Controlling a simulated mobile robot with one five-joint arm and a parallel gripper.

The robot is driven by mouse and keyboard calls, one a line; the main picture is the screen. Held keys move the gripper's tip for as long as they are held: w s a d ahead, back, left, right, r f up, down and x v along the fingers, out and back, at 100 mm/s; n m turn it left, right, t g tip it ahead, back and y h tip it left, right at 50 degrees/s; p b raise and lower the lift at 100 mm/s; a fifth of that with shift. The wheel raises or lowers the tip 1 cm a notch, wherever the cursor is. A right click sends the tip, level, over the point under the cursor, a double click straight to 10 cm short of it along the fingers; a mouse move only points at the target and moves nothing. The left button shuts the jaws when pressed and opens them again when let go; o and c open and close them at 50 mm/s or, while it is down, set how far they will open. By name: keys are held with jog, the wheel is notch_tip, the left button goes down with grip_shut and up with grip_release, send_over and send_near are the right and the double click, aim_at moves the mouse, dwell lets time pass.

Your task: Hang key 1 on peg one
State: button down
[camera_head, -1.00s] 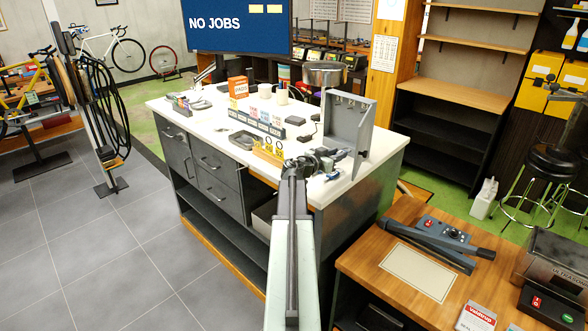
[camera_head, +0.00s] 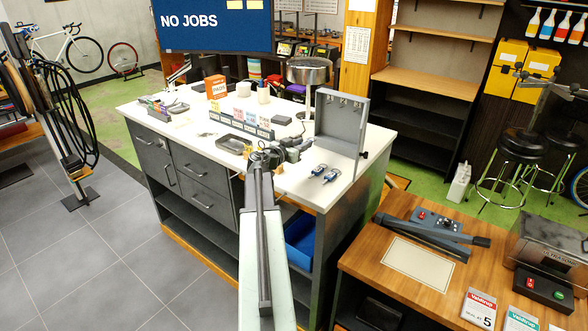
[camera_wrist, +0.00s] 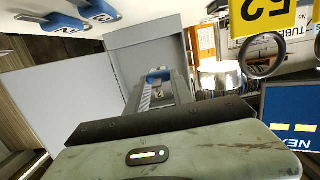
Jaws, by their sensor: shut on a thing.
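My gripper (camera_head: 300,145) is over the white counter, left of the open grey key cabinet (camera_head: 340,125). In the wrist view my gripper (camera_wrist: 160,90) is shut on a blue-tagged key (camera_wrist: 158,74); its number is not clear to me. The head view does not show this key clearly. The cabinet has a row of small pegs (camera_head: 345,102) inside near its top; their numbers cannot be read. Two other blue-tagged keys (camera_head: 318,170) (camera_head: 331,176) lie on the counter in front of the cabinet. They also show at the upper left of the wrist view (camera_wrist: 67,23) (camera_wrist: 97,12).
Left of the gripper on the counter (camera_head: 215,150) are a dark tray (camera_head: 237,143), a row of coloured cards (camera_head: 252,121) and an orange box (camera_head: 216,87). A metal pot (camera_head: 309,72) stands behind. A yellow number tag (camera_wrist: 268,15) is close in the wrist view. A wooden bench (camera_head: 360,265) stands at right.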

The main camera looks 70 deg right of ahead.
aim_at(289, 180)
jog(key=shift+f+b, duration=5.2)
jog(key=shift+b, duration=0.15)
jog(key=c, duration=1.1)
grip_release()
jog(key=shift+r, duration=0.15)
jog(key=p+v, duration=0.1)
jog(key=v, duration=0.7)
jog(key=shift+w, duration=0.1)
jog(key=shift+d+f, duration=0.1)
jog(key=shift+f, duration=0.15)
jog(key=shift+r, duration=0.1)
